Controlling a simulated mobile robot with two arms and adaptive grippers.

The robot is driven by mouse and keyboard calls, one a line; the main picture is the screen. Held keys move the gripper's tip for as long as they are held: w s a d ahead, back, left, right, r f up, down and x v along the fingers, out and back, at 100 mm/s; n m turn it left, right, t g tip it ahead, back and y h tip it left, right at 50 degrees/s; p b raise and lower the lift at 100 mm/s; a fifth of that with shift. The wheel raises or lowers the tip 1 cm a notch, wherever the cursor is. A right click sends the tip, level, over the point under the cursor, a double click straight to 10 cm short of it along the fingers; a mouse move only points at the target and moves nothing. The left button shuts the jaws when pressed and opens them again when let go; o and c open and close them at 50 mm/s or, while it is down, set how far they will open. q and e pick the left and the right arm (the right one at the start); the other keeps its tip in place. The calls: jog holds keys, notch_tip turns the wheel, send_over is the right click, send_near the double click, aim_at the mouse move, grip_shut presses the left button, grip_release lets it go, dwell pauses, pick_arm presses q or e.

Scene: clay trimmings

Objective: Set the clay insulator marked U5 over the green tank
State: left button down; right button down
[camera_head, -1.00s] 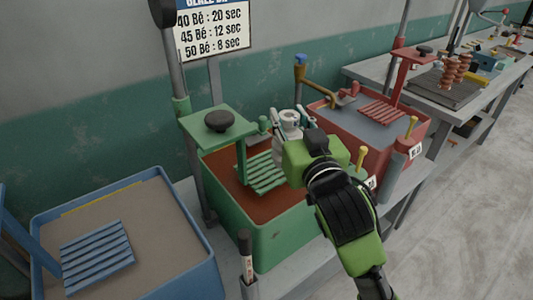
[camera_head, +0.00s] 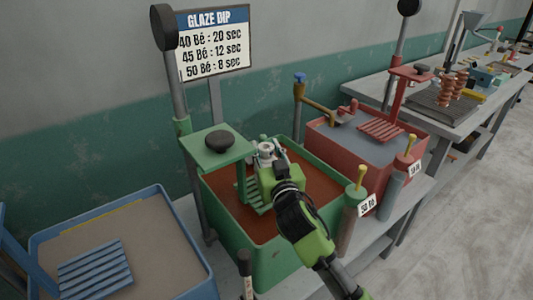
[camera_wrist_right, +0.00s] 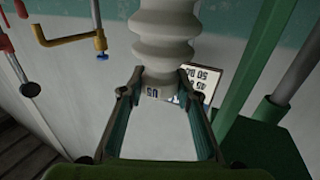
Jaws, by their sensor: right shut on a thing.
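The pale clay insulator (camera_wrist_right: 164,35), ribbed and marked U5, is held between the fingers of my right gripper (camera_wrist_right: 160,98) in the right wrist view. In the head view my right gripper (camera_head: 268,160) is over the green tank (camera_head: 285,262), which holds reddish-brown liquid. The insulator's pale top (camera_head: 266,149) shows just beyond the gripper, beside the green slatted rack (camera_head: 254,197). The gripper hides most of the insulator there. My left gripper is not in view.
A green plate with a black knob (camera_head: 218,140) stands close left of the gripper. A red tank (camera_head: 375,160) is at right and a blue tank (camera_head: 205,275) at left. A glaze dip sign (camera_head: 213,42) stands behind.

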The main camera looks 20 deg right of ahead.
jog(key=shift+f, duration=0.65)
jog(key=shift+f, duration=0.2)
jog(key=c, duration=1.5)
grip_release()
